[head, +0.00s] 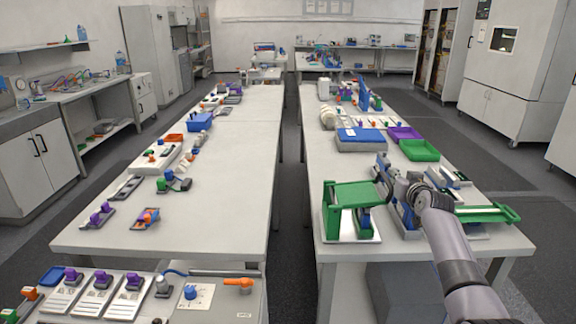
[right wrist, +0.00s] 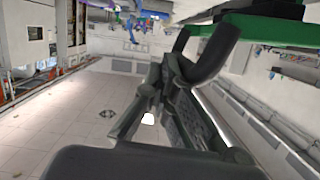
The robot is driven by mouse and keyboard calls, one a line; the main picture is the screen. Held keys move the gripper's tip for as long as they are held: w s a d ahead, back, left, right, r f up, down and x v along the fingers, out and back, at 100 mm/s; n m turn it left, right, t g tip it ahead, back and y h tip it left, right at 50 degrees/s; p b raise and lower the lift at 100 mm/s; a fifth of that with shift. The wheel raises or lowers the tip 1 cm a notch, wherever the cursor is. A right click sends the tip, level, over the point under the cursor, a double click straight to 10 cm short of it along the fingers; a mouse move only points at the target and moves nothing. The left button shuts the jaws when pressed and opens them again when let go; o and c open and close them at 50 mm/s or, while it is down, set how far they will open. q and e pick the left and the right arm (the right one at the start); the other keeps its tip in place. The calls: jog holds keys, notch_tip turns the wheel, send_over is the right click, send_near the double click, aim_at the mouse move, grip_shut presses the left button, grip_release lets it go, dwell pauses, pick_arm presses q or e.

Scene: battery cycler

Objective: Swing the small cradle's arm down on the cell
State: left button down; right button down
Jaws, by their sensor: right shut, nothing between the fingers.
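A green cradle (head: 352,192) with a flat top and a blue part inside stands on a white plate at the near left of the right-hand table. A second cradle on the right has a long green arm (head: 485,214) that lies out flat to the right. I cannot tell for sure which is the small cradle, and no cell shows clearly. My right gripper (head: 382,172) is shut and empty, just right of the green cradle's top. In the right wrist view its dark fingers (right wrist: 180,88) fill the middle, with a green part (right wrist: 262,28) behind them. My left gripper is out of view.
A blue case (head: 361,139), a purple tray (head: 404,133) and a green tray (head: 420,150) lie farther back on the right table. Small fixtures line the left table (head: 225,185). An aisle separates the tables. My right arm hides part of the bench.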

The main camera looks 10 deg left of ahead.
jog(key=shift+a, duration=0.3)
